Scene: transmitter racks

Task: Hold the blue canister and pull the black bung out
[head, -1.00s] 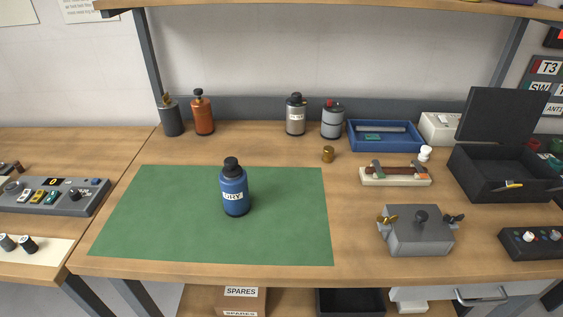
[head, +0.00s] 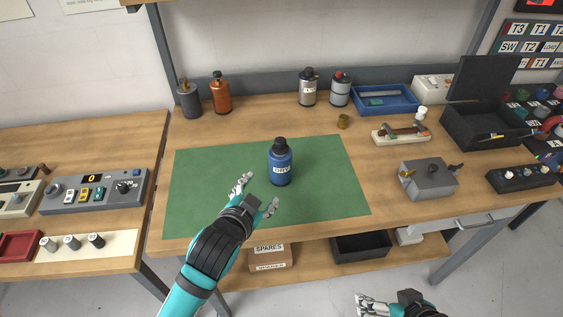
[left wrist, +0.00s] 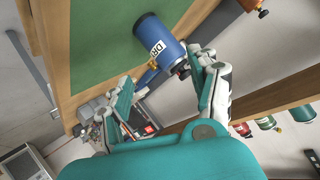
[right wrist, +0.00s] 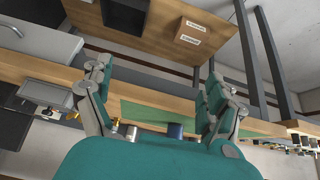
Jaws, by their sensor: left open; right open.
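The blue canister (head: 281,170) stands upright on the green mat (head: 205,185), its white label facing me. The black bung (head: 279,144) sits in its top. The canister also shows in the left wrist view (left wrist: 160,42), its bung end partly behind a finger. My left gripper (head: 258,194) is open and empty, in front of the canister and slightly to its left, with its fingers pointing towards it. My right gripper (head: 372,304) is open and empty, low at the picture's bottom edge, short of the bench. In the right wrist view the canister is a small blue patch (right wrist: 175,130).
A grey bottle (head: 188,100) and an orange bottle (head: 220,94) stand at the back left. Two grey canisters and a blue tray (head: 386,100) are at the back. A grey box (head: 428,180) with wing nuts stands right of the mat. The mat around the canister is clear.

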